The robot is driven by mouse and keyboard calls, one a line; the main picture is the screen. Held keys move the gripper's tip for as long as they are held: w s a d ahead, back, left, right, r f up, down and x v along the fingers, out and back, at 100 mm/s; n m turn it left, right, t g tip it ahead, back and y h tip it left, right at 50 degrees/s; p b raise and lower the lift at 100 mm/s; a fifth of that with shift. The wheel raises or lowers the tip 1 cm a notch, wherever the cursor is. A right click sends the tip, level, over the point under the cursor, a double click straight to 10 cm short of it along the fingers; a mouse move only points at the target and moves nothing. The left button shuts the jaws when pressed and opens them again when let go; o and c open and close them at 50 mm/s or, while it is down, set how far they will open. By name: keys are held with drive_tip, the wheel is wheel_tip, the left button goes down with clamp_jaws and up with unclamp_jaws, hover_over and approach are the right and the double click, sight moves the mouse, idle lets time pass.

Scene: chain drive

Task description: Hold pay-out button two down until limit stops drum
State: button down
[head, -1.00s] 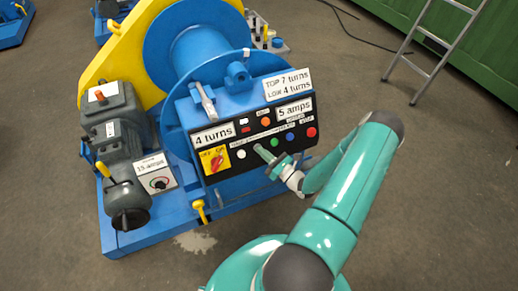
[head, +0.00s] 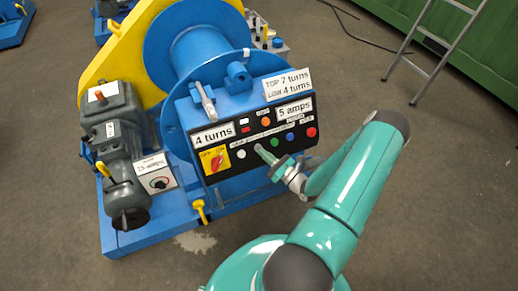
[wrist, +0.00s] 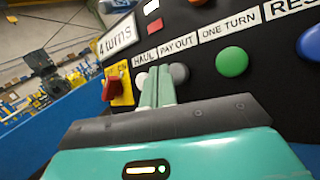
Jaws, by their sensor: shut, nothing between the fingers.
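The control panel (head: 262,140) is a black plate on the blue drum winch. In the wrist view its lower labels read HAUL, PAY OUT, ONE TURN and part of RESET. A pale grey button (wrist: 180,73) lies below the PAY OUT label, partly hidden by my fingertips. My gripper (head: 259,150) is shut and empty, with its fingertips (wrist: 157,75) at this button. I cannot tell whether they touch or press it. The blue drum (head: 200,55) stands behind the panel.
A white button (head: 241,155) sits left of my fingertips; green (head: 276,142), blue (head: 289,137) and red (head: 311,132) buttons sit to the right. A yellow plate with a red switch (head: 215,160) is at lower left. A ladder (head: 440,50) stands at upper right; floor is clear around my arm.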

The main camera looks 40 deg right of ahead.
drive_tip(key=s, duration=0.1)
drive_tip(key=s+a+r, duration=0.1)
drive_tip(key=s, duration=0.1)
drive_tip(key=s+r, duration=0.1)
drive_tip(key=shift+s+a+r, duration=0.15)
idle(0.6)
drive_tip(key=w+a+r+n+g+y, duration=0.1)
drive_tip(key=a+r+n+g+y, duration=0.8)
drive_tip(key=a+r+n+g, duration=0.95)
drive_tip(key=s+a+r+n+t+h, duration=0.1)
drive_tip(key=s+a+r+n+h, duration=0.1)
drive_tip(key=s+r+n+h, duration=0.1)
drive_tip(key=s+a+r+n+t+h, duration=0.1)
drive_tip(key=s+a+r+n+h, duration=0.2)
drive_tip(key=r+n+h, duration=0.2)
drive_tip(key=s+a+r+n+t+h, duration=0.2)
drive_tip(key=s+a+r+n+h, duration=0.1)
drive_tip(key=r+n, duration=0.6)
drive_tip(key=shift+a+r+n+h, duration=0.2)
drive_tip(key=shift+n+h, duration=0.4)
drive_tip(key=shift+n, duration=0.05)
drive_tip(key=shift+s, duration=0.15)
